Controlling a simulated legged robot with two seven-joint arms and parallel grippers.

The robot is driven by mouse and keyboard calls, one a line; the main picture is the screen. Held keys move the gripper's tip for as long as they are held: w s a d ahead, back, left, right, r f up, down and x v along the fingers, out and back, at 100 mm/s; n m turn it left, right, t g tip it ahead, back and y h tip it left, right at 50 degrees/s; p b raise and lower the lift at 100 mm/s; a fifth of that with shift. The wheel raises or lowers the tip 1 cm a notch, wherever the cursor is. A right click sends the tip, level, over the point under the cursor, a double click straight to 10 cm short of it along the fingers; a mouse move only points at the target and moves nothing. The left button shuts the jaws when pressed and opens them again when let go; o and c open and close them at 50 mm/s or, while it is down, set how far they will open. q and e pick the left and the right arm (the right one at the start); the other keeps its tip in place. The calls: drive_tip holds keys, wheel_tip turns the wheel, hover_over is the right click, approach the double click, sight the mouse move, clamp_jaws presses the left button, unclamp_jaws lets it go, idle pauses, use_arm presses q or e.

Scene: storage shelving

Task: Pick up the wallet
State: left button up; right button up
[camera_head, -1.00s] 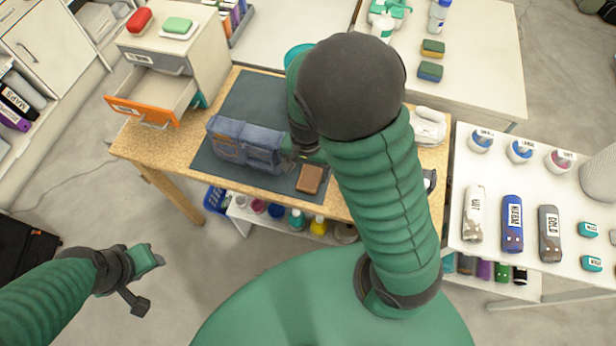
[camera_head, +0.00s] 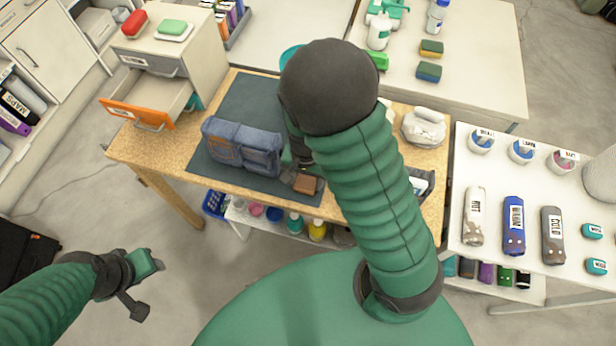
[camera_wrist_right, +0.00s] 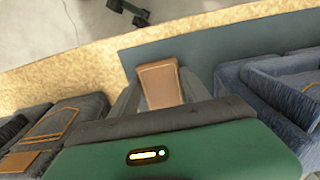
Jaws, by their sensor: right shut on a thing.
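The wallet (camera_head: 307,185) is a small brown block over the front part of the dark mat (camera_head: 205,168). My right gripper (camera_head: 296,177) reaches down to it and is shut on it. In the right wrist view the wallet (camera_wrist_right: 160,84) sits between the two grey fingers. I cannot tell whether it still touches the mat. My left gripper (camera_head: 148,286) is open and empty, over the floor at the lower left, its fingers spread apart.
Folded jeans (camera_head: 240,148) lie on the mat just left of the wallet. An open orange-fronted drawer (camera_head: 140,116) stands at the table's left end. A white table (camera_head: 545,278) with bottles and pouches is on the right. My right arm hides part of the table.

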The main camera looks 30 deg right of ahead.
drive_tip(key=shift+c, duration=1.1)
use_arm(q)
drive_tip(key=shift+a+f, duration=0.1)
drive_tip(key=shift+a, duration=0.2)
use_arm(e)
drive_tip(key=shift+a, duration=0.2)
